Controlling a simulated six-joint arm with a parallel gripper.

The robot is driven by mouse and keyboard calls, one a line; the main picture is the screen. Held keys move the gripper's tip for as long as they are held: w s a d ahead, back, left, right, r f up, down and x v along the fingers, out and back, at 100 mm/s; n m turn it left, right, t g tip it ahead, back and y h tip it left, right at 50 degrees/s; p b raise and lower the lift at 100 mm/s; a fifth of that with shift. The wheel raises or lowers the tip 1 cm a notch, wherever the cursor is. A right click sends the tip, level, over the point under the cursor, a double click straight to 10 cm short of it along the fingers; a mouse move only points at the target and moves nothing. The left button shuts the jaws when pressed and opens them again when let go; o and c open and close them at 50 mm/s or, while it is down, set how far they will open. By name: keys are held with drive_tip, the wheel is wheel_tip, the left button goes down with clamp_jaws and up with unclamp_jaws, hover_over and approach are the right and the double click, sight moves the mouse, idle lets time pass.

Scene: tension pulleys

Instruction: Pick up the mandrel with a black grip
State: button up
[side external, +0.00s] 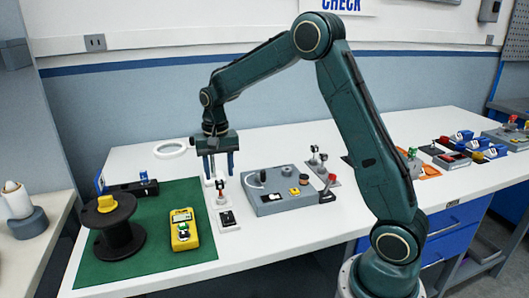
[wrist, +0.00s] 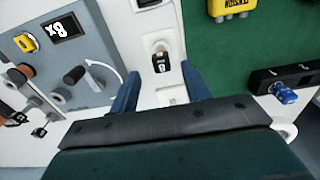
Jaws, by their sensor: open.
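A small upright piece with a dark grip, probably the mandrel with a black grip (side external: 220,187), stands on a white base between the green mat and the grey box. In the wrist view the mandrel (wrist: 160,62) shows as a black piece with a white mark, roughly centred between the fingertips. My gripper (side external: 221,177) points down above and slightly behind it, with two blue fingers spread apart. In the wrist view my gripper (wrist: 160,74) is open, with nothing clearly held. I cannot tell how much height separates the fingertips from the mandrel.
The grey box (side external: 268,205) with knobs and a red-topped lever is close on the right. The green mat (side external: 150,262) on the left holds a black spool (side external: 118,240) and a yellow meter (side external: 184,230). A small white-and-black block (side external: 228,220) lies in front.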

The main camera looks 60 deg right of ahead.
sight(219, 181)
drive_tip(key=shift+f, duration=0.1)
drive_tip(key=shift+w+f, duration=0.1)
drive_tip(key=shift+f, duration=2.4)
clamp_jaws()
